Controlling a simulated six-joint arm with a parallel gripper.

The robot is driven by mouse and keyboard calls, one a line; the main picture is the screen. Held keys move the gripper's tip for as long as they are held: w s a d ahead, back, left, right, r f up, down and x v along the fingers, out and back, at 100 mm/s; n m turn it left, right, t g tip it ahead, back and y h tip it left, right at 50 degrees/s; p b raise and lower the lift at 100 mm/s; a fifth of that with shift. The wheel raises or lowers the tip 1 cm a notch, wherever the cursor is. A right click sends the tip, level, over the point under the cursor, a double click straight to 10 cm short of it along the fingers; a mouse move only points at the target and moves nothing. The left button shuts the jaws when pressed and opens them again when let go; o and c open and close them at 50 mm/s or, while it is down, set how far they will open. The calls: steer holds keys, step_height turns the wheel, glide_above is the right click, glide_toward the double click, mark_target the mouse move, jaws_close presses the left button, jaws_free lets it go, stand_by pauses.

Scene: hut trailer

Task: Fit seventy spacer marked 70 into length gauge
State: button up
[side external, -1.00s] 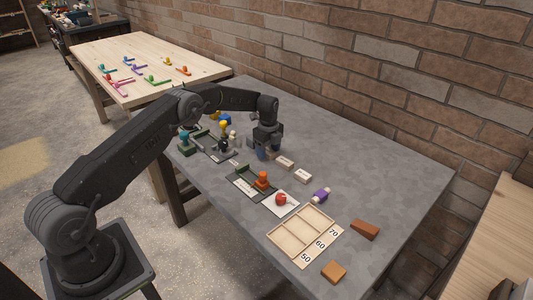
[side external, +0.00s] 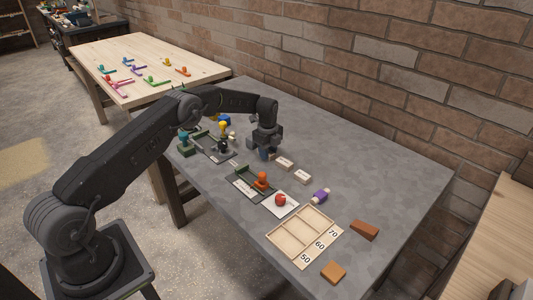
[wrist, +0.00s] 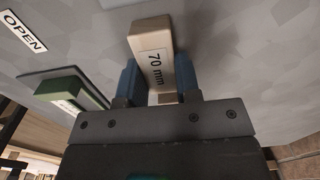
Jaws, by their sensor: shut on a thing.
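The seventy spacer, a pale block marked "70 mm" (wrist: 156,58), is between the blue fingertips of my gripper (wrist: 156,82) in the wrist view. My gripper is shut on it. In the side view my gripper (side external: 264,153) is low over the grey table, behind the dark fixtures, and mostly hides the spacer. A dark fixture with a green edge and an orange knob (side external: 262,180) stands nearer the front. Another green-edged fixture (side external: 210,149) is to the left. I cannot tell which is the length gauge. A green-edged fixture (wrist: 72,90) also shows left of the spacer in the wrist view.
Two pale labelled blocks (side external: 285,163) (side external: 302,176) lie right of my gripper. A wooden tray marked 50, 60, 70 (side external: 318,247) appears empty. A red object on a white card (side external: 281,200), a purple piece (side external: 320,195) and brown blocks (side external: 364,230) lie nearby. The table's right side is mostly clear.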

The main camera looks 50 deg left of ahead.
steer(key=shift+r, duration=0.1)
steer(key=shift+r, duration=0.5)
step_height(320, 180, up, 3)
steer(key=shift+f, duration=0.15)
steer(key=s+a+r, duration=0.7)
steer(key=a, duration=0.1)
glide_above(252, 180)
step_height(252, 180, down, 2)
steer(key=shift+w, duration=0.1)
steer(key=shift+f, duration=2.7)
steer(key=shift+f, duration=1.4)
